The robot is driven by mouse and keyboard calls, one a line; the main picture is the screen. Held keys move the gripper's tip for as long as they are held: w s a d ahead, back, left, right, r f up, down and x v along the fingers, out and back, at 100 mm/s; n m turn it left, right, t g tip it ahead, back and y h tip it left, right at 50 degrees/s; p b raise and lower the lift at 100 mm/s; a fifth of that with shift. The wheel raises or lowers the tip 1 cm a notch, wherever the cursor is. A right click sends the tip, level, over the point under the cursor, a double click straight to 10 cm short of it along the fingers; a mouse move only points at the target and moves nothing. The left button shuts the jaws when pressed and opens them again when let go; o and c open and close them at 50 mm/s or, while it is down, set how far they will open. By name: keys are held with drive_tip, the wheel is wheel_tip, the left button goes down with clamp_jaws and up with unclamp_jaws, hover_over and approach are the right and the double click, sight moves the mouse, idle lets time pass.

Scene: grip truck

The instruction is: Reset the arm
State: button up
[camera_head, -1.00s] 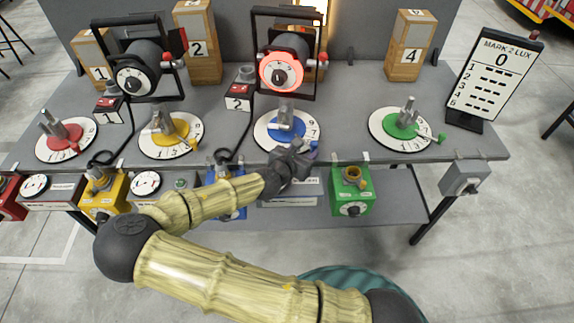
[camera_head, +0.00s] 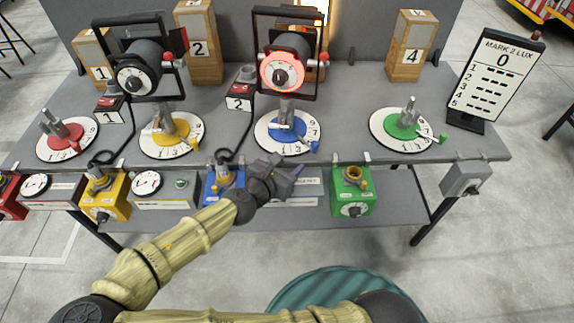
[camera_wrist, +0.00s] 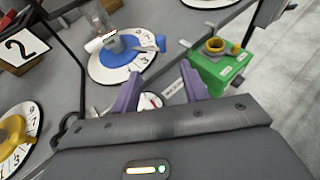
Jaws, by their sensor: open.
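My gripper (camera_head: 288,172) is in front of the table's front edge in the head view, below the blue dial (camera_head: 287,127). Its two purple-grey fingers (camera_wrist: 160,90) stand apart in the wrist view, with nothing held between them. The blue dial also shows ahead of the fingers in the wrist view (camera_wrist: 122,52). My arm reaches up from the lower part of the head view, bent at the elbow at lower left.
The grey table (camera_head: 345,95) carries red (camera_head: 62,135), yellow (camera_head: 168,130) and green (camera_head: 405,125) dials, two lamps and numbered wooden blocks. A green box (camera_head: 352,190) and a blue box (camera_head: 222,187) stand along the front.

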idle(0.3)
drive_tip(key=s+d+f+m+g+y+p, duration=0.25)
drive_tip(key=s+d+f+m+g, duration=0.55)
drive_tip(key=m, duration=0.6)
drive_tip(key=s+d+r+m+y, duration=0.1)
drive_tip(key=r+m+y, duration=0.1)
drive_tip(key=r+m, duration=0.5)
drive_tip(key=s+d+r+m+y, duration=0.2)
drive_tip(key=r+m+y, duration=0.1)
drive_tip(key=r+m, duration=0.5)
drive_tip(key=shift+d+r+g+p, duration=0.3)
drive_tip(key=shift+r+p, duration=0.15)
drive_tip(key=shift+r, duration=0.25)
idle(0.4)
